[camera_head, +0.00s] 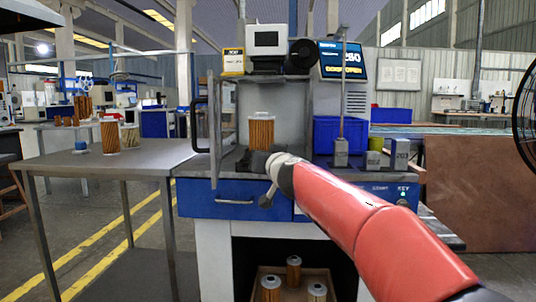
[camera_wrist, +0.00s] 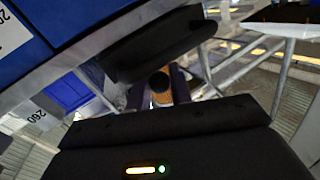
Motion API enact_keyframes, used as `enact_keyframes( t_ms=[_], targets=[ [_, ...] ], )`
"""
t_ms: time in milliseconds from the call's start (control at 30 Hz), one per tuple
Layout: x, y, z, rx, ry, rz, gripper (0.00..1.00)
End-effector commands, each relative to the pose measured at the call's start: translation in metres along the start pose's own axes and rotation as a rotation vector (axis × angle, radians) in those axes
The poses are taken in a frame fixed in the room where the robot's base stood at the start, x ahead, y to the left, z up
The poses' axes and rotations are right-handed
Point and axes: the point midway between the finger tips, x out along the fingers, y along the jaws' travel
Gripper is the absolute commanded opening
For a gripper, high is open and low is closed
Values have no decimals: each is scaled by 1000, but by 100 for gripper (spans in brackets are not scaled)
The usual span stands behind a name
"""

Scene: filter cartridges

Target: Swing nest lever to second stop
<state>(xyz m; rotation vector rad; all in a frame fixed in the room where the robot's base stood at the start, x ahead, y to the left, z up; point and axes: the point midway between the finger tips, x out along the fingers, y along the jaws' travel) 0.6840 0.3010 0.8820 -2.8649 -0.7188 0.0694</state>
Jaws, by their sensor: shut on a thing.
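My gripper (camera_head: 256,161) is at the front of the open test booth (camera_head: 229,115), low and just in front of a filter cartridge (camera_head: 261,131). The cartridge stands upright, orange and pleated with a pale top. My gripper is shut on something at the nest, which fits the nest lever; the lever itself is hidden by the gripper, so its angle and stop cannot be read. In the wrist view the dark gripper parts fill the foreground, and the cartridge (camera_wrist: 160,85) shows end-on beyond them, between dark purplish upright parts.
The booth's door frame stands open at left. A blue bin (camera_head: 340,135), a thin upright post and grey labelled blocks (camera_head: 402,157) stand right of the booth. A side table (camera_head: 100,162) at left holds more cartridges. A lower shelf holds a tray (camera_head: 305,272) of cartridges.

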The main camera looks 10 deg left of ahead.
Motion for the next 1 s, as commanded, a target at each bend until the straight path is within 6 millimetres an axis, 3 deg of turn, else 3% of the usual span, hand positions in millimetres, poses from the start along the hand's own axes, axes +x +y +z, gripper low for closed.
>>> enact_keyframes(
  t_ms=[1000],
  targets=[
    [10, -28, 1, -2, 48, 267, 0]
  ],
)
